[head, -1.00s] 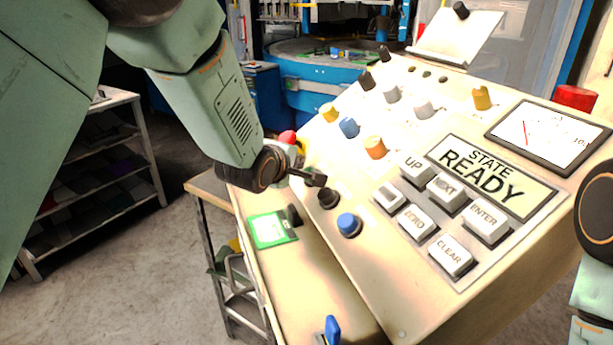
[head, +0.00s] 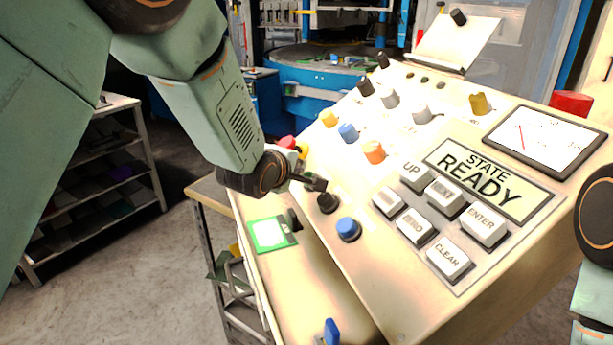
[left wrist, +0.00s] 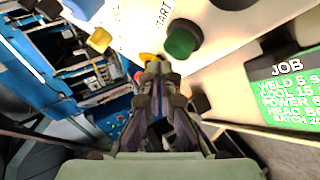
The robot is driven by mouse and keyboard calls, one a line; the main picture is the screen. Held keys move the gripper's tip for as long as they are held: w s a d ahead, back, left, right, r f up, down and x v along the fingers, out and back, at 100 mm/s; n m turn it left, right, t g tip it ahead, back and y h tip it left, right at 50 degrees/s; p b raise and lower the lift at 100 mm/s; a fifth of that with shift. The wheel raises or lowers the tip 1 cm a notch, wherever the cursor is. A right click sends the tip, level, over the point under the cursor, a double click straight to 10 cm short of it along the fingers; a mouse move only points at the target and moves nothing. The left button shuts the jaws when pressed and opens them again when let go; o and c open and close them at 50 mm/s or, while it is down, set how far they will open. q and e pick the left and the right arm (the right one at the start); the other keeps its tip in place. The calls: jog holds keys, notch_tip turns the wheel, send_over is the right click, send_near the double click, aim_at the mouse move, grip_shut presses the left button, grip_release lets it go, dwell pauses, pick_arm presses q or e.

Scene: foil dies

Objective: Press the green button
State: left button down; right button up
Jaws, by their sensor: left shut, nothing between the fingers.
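The green button (left wrist: 182,40) shows in the left wrist view, a round cap on a dark base beside the word START on the pale panel. My left gripper (left wrist: 155,72) is shut and empty; its tips appear below and left of the button in that view. I see no clear contact. In the head view, my left gripper (head: 318,184) is at the panel's left edge, just above a dark round button (head: 327,203). My right gripper is out of view.
The sloped console (head: 370,275) carries a blue button (head: 348,229), an orange knob (head: 374,152), several grey keys and a READY display (head: 487,180). A red button (head: 287,142) is behind my left gripper.

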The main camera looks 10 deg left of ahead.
pick_arm(q)
jog(key=shift+w+a+f, duration=0.1)
jog(key=shift+w+f, duration=0.05)
jog(key=shift+w, duration=0.05)
jog(key=shift+s, duration=0.1)
jog(key=shift+d, duration=0.2)
jog(key=shift+w+f, duration=0.2)
jog(key=shift+f, duration=0.1)
jog(key=shift+s+d+r, duration=0.1)
jog(key=shift+s, duration=0.05)
jog(key=shift+f, duration=0.2)
